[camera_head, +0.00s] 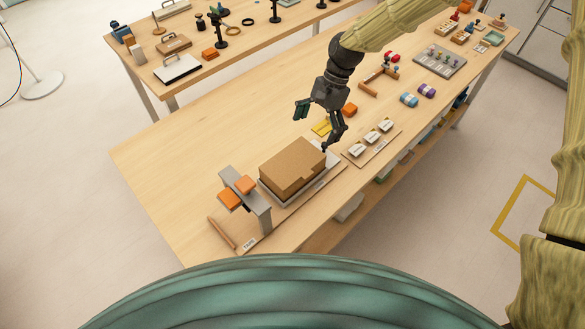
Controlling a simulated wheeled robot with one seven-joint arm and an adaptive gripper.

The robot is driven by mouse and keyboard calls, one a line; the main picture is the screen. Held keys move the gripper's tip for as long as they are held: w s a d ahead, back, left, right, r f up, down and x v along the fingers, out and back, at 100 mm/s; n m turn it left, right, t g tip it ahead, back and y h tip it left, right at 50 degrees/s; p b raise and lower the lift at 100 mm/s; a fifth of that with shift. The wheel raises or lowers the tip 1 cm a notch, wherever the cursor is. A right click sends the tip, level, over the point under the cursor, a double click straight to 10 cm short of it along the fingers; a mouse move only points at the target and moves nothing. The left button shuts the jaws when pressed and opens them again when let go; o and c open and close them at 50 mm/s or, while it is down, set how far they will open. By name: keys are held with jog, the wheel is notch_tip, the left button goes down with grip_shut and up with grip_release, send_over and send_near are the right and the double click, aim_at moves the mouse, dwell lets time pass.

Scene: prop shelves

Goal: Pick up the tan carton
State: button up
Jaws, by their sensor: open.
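The tan carton (291,166) is a closed brown box. It sits on a flat grey tray (316,177) near the front edge of the wooden table. My gripper (322,123) is open and empty, its two dark fingers spread apart. In the picture it is just above and to the right of the carton, with the right finger near the carton's upper right corner. I cannot tell the exact height of the fingers above the table.
A board with white pieces (371,139) is to the right. A yellow item (321,127) and an orange block (350,109) lie behind. The table's left part (180,150) is clear.

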aim_at(306, 152)
jog(key=shift+s+a+f, duration=0.15)
jog(key=shift+s+f, duration=0.15)
jog(key=shift+f, duration=0.05)
jog(key=p+x, duration=0.1)
jog(key=x, duration=0.2)
jog(key=shift+f, duration=0.3)
jog(key=shift+s+a+f+p, duration=0.3)
jog(key=shift+f+p, duration=0.3)
jog(key=shift+p, duration=0.05)
jog(key=shift+s+a+f+p, duration=0.35)
jog(key=shift+f+p, duration=0.25)
jog(key=shift+p+x, duration=0.45)
jog(key=shift+x, duration=0.9)
jog(key=shift+w, duration=0.1)
jog(key=c, duration=1.1)
